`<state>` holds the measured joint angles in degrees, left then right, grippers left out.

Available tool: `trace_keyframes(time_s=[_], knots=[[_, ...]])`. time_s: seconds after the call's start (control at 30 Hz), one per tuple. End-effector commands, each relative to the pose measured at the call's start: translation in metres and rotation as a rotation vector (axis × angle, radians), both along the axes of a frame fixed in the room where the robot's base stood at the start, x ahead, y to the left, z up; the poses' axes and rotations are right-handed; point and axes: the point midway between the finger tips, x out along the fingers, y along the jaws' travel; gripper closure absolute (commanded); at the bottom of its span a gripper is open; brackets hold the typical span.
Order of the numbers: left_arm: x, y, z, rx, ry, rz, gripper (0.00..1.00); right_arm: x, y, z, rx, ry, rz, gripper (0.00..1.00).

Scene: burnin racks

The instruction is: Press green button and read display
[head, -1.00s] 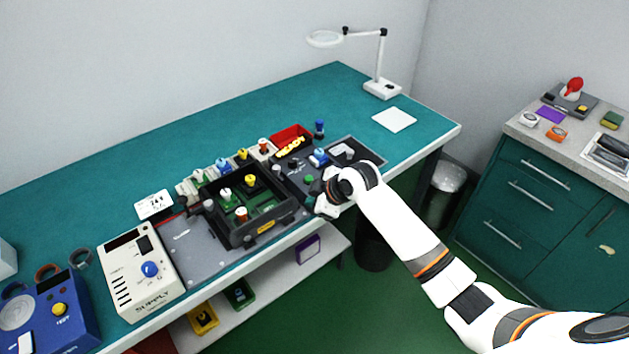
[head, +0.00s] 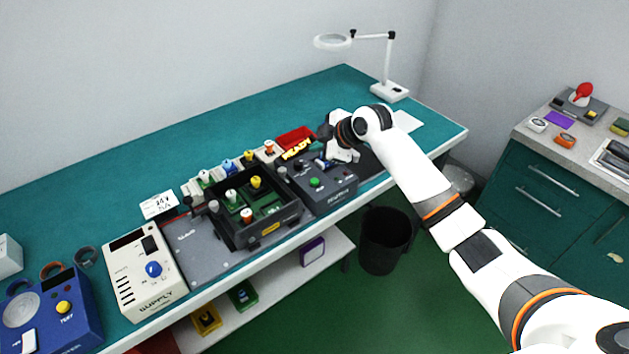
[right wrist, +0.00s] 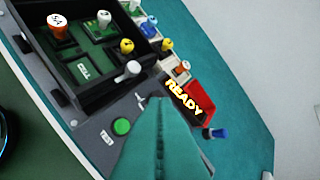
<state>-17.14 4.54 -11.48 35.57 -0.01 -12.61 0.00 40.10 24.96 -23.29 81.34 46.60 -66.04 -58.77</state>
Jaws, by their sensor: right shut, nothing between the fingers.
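The green button (head: 315,182) sits on the front of a dark grey control box (head: 338,195) at the right of the test fixture. It also shows in the right wrist view (right wrist: 121,127), uncovered. Glowing yellow text on the display (head: 296,148) reads "READY"; the same word shows in the right wrist view (right wrist: 185,98). My right gripper (head: 338,151) is over the back right of the control box, apart from the green button. Its fingers (right wrist: 160,105) are shut and empty in the right wrist view. My left gripper is not in view.
A black socket tray (head: 263,230) with several coloured-top parts stands left of the box. A red bin (head: 292,137) is behind it. A white supply unit (head: 143,275) and a blue tester (head: 50,315) stand at left. The back of the bench is clear.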

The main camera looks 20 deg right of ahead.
Motion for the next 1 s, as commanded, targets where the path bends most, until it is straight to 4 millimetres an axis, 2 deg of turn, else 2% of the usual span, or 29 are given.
trace_keyframes(time_s=[0.27,0.5,0.73,1.0], knots=[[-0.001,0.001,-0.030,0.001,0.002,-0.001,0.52,0.000,0.001,-0.032,0.001,0.002,0.000,1.00],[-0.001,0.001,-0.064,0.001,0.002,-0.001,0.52,-0.001,0.000,-0.068,0.001,0.002,0.000,1.00],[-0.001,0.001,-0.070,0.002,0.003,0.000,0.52,0.000,0.000,-0.085,0.001,0.001,0.000,1.00],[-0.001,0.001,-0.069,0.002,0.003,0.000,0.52,0.000,0.000,-0.086,0.001,0.001,0.000,1.00]])
